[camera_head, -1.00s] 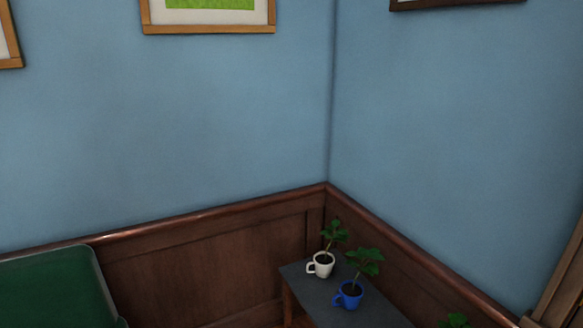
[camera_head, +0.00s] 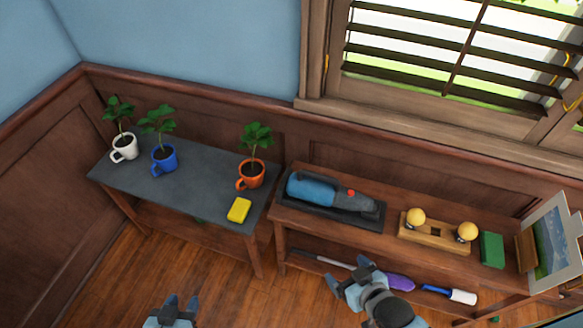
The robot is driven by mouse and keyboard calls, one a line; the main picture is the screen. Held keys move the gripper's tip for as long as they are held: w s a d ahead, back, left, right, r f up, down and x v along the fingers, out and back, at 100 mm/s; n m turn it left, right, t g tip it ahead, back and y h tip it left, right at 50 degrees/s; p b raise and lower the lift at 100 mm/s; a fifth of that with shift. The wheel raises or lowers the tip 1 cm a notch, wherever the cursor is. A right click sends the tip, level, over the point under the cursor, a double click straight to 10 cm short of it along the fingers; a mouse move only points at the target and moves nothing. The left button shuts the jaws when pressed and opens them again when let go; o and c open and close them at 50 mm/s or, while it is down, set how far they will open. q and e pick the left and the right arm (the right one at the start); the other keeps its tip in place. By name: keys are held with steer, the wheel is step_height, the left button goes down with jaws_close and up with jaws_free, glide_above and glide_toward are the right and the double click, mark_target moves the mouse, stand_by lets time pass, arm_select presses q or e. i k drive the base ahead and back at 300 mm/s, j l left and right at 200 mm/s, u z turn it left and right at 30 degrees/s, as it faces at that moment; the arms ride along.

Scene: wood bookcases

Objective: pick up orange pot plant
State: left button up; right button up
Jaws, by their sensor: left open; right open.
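The orange pot plant (camera_head: 251,174) is an orange mug-shaped pot with a handle on its left, dark soil and green leaves. It stands upright near the right end of a grey-topped table (camera_head: 205,193). My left gripper (camera_head: 181,301) is open and empty at the bottom edge, in front of and below the table in the picture. My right gripper (camera_head: 347,274) is open and empty, to the lower right of the orange pot, in front of the wooden shelf unit. Neither gripper touches the plant.
A white pot plant (camera_head: 124,148) and a blue pot plant (camera_head: 164,160) stand left on the table. A yellow block (camera_head: 239,210) lies in front of the orange pot. The wooden shelf unit (camera_head: 283,215) at right holds a blue handheld vacuum (camera_head: 318,191) and a green box (camera_head: 491,250).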

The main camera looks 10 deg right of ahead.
mark_target(251, 170)
steer(key=i+j, duration=0.25)
steer(key=i, duration=0.2)
steer(key=i+j+u, duration=0.1)
steer(key=i, duration=0.35)
steer(key=j, duration=0.1)
